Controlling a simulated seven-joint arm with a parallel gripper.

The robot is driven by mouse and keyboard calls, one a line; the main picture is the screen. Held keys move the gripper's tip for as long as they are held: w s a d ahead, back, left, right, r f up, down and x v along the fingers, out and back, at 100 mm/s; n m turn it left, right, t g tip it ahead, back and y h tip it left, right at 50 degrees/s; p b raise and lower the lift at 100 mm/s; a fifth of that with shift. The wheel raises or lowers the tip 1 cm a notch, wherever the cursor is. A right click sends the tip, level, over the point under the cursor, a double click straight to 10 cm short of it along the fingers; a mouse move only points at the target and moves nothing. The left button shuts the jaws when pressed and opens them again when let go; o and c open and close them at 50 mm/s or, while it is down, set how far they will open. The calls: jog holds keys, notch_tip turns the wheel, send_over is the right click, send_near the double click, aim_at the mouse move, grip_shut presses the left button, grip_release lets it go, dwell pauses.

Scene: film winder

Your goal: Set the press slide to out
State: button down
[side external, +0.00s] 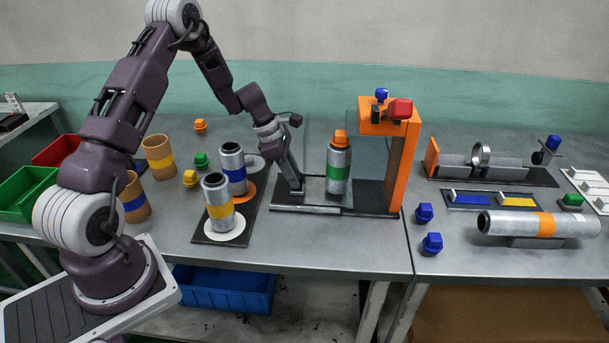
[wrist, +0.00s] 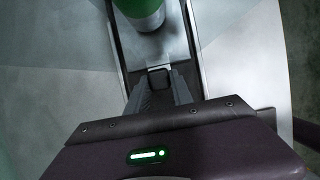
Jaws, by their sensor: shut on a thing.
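The press has an orange frame and head (side external: 390,128) with a red block and a blue knob, over a dark base (side external: 376,196). The metal press slide (wrist: 164,49) lies between two rails and carries a silver canister with a green band (side external: 339,168) and an orange cap. The canister stands upright, left of the press head. It also shows cut off at the top of the wrist view (wrist: 140,12). My gripper (side external: 298,188) is low at the left end of the base. In the wrist view its fingers are shut on the slide's small dark handle (wrist: 158,77).
A dark rack (side external: 213,233) with blue-banded and yellow-banded canisters stands left of my gripper. Blue caps (side external: 432,243) and a lying orange-banded canister (side external: 535,224) are at right. Clear panels stand behind the press. The table front below the press is clear.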

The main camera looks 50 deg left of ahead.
jog(key=shift+a, duration=0.1)
jog(key=c, duration=1.1)
grip_release()
jog(key=v, duration=0.7)
